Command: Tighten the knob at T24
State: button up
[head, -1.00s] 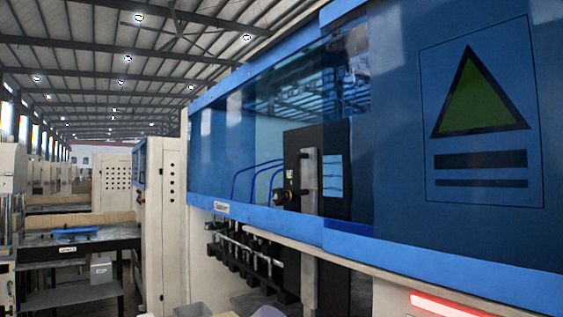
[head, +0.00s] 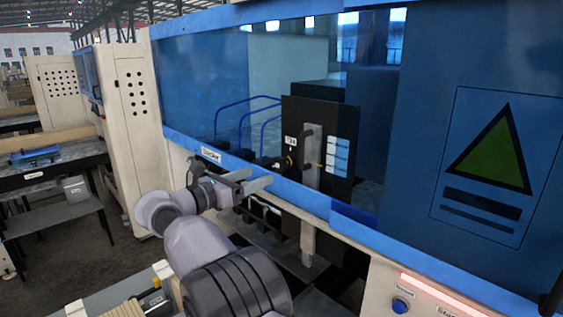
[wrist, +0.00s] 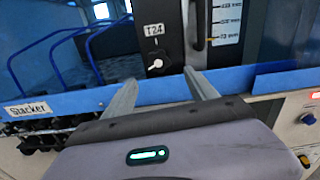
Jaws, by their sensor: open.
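A black panel (head: 318,122) with a white T24 label (wrist: 154,29) stands behind the blue machine front. Below the label in the wrist view is a small pale knob-like shape (wrist: 156,64) on the dark panel; its exact form is hard to tell. In the head view a dark knob (head: 285,162) sticks out under the label, partly crowded by other parts. My gripper (head: 260,176) is open and empty, in front of the blue rail, to the left of and lower than the knob. In the wrist view the knob shape shows just above the gap between the fingers (wrist: 160,76).
A blue rail (head: 290,190) with a Stacker label (wrist: 27,108) runs across the front. A metal upright and black handle (head: 305,145) stand right of the knob. Blue hoses (head: 240,105) curve on the left. A blue button (head: 400,306) sits lower right.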

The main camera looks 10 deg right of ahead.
aim_at(277, 167)
jog(key=p+x, duration=0.2)
jog(key=x, duration=0.7)
jog(key=shift+r, duration=0.1)
jog(key=shift+w+d, duration=0.3)
jog(key=shift+w, duration=0.05)
jog(key=shift+c, duration=0.5)
jog(key=c, duration=1.3)
jog(key=shift+f+m+b, duration=0.2)
jog(key=shift+m+b, duration=0.2)
jog(key=shift+m, duration=0.8)
jog(key=shift+w+r+m, duration=0.1)
jog(key=shift+m, duration=1)
